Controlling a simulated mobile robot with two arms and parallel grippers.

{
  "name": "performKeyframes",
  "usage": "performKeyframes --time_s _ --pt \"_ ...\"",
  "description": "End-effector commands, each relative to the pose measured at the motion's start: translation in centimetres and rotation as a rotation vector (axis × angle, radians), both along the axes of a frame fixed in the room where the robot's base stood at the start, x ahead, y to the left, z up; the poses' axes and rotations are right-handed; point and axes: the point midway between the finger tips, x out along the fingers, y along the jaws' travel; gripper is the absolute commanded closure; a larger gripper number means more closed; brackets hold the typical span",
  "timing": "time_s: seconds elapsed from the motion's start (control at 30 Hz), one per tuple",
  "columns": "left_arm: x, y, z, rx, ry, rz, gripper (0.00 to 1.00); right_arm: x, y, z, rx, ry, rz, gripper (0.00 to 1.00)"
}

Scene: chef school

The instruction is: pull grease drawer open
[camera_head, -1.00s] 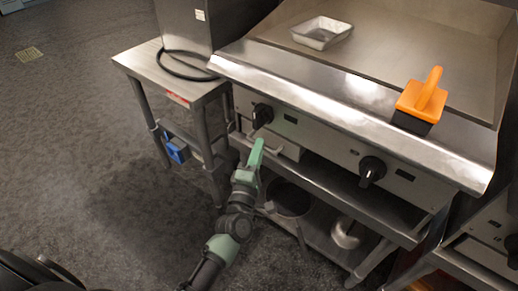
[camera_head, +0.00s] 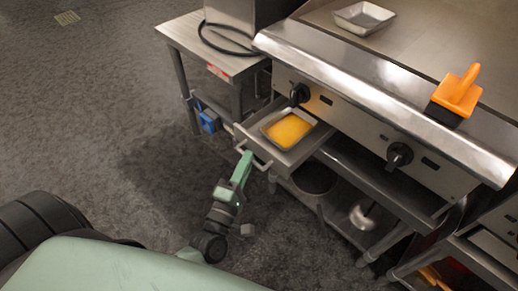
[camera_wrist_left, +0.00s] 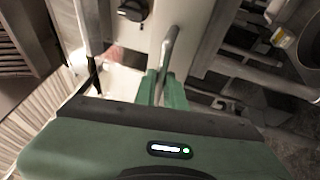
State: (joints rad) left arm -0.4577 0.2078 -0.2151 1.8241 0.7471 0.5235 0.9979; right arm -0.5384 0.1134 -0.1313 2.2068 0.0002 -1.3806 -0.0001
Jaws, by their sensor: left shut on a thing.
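The grease drawer (camera_head: 243,132) sticks out from under the front of the griddle (camera_head: 340,80). A metal tray (camera_head: 266,131) with yellow-orange contents sits inside it. The drawer has a bar handle (camera_head: 262,163) on its front; the handle also shows in the left wrist view (camera_wrist_left: 170,45). My left gripper (camera_head: 246,158) is shut on the handle at the drawer's front; in the left wrist view its green fingers (camera_wrist_left: 162,85) are on either side of the bar. My right gripper is not in view.
A steel side table (camera_head: 185,32) stands left of the griddle. An orange-handled scraper (camera_head: 459,92) and an empty metal tray (camera_head: 364,18) are on the griddle. A lower shelf holds a pot (camera_head: 314,180) and a ladle-like item (camera_head: 362,216). Open floor lies at left.

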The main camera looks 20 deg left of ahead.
Motion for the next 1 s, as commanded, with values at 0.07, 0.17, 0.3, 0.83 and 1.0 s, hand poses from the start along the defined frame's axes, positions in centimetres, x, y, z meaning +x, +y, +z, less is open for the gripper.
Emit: performKeyframes --time_s 0.07,0.17,0.3,0.83,1.0 --pt "-0.8 0.1 -0.1 0.001 0.006 -0.003 1.00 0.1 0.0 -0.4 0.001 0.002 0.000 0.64" --pt "-1.3 0.3 -0.1 -0.001 0.004 -0.003 1.00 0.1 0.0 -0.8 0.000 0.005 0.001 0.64" --pt "-1.6 0.4 -0.1 -0.002 0.004 -0.003 1.00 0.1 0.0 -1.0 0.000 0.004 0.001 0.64" --pt "-1.6 0.5 -0.1 -0.001 0.002 -0.001 0.68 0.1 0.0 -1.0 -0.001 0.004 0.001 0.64" --pt "-1.7 0.5 -0.1 -0.001 0.001 -0.001 0.68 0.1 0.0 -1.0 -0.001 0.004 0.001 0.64"
